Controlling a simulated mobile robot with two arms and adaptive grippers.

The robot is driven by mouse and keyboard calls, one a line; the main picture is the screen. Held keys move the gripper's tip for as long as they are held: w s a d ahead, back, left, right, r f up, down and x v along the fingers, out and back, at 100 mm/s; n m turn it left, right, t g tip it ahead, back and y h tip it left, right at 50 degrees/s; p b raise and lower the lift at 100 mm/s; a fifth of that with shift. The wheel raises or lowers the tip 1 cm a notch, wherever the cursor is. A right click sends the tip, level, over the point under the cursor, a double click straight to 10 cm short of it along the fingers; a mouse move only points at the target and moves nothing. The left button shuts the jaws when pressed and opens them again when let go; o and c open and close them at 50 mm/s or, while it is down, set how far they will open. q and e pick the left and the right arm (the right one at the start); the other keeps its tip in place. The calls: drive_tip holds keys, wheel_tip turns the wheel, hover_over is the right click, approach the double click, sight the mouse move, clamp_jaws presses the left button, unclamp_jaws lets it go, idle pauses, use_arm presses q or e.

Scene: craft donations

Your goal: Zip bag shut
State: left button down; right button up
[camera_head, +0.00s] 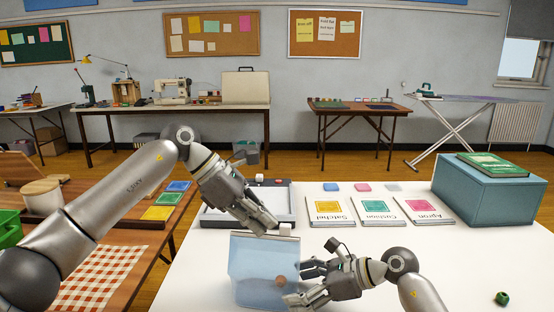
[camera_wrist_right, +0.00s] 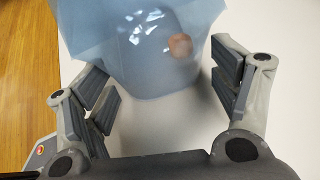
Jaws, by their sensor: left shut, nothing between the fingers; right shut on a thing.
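The translucent blue bag (camera_head: 262,268) stands upright at the near left part of the white table, and a small brownish round thing (camera_head: 279,281) shows through its wall. A small white tab (camera_head: 285,229), perhaps the zip slider, sits at the right end of the bag's top edge. My left gripper (camera_head: 267,224) is shut and empty, its tips just above the top edge beside the tab. The bag's far side is hidden.
A grey-rimmed tray (camera_head: 210,221) lies behind the bag. Several cards (camera_head: 327,210) lie to its right, and a teal box (camera_head: 488,192) carries a green book (camera_head: 493,164). A green bead (camera_head: 501,298) lies at the near right. The table's right front is mostly clear.

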sight(286, 225)
use_arm(q)
drive_tip(key=shift+s+d+f, duration=0.1)
drive_tip(key=shift+d+f, duration=0.1)
drive_tip(key=shift+d, duration=0.1)
use_arm(e)
drive_tip(key=shift+r, duration=0.1)
use_arm(q)
drive_tip(key=shift+s+d+f, duration=0.1)
drive_tip(key=shift+d, duration=2.1)
use_arm(e)
drive_tip(key=shift+s+a, duration=0.15)
use_arm(q)
drive_tip(key=shift+w+a+r, duration=0.1)
drive_tip(key=shift+r, duration=0.5)
drive_tip(key=shift+w+a+r, duration=0.1)
drive_tip(key=shift+r, duration=0.5)
use_arm(e)
drive_tip(key=shift+f, duration=0.25)
use_arm(q)
drive_tip(key=shift+a+r, duration=0.2)
drive_tip(key=shift+r, duration=1.1)
drive_tip(key=shift+a+r, duration=0.15)
drive_tip(key=shift+r, duration=1.1)
use_arm(e)
drive_tip(key=shift+r, duration=0.1)
drive_tip(key=shift+c, duration=0.2)
drive_tip(key=o, duration=0.8)
drive_tip(key=shift+w, duration=0.2)
drive_tip(key=shift+c, duration=0.2)
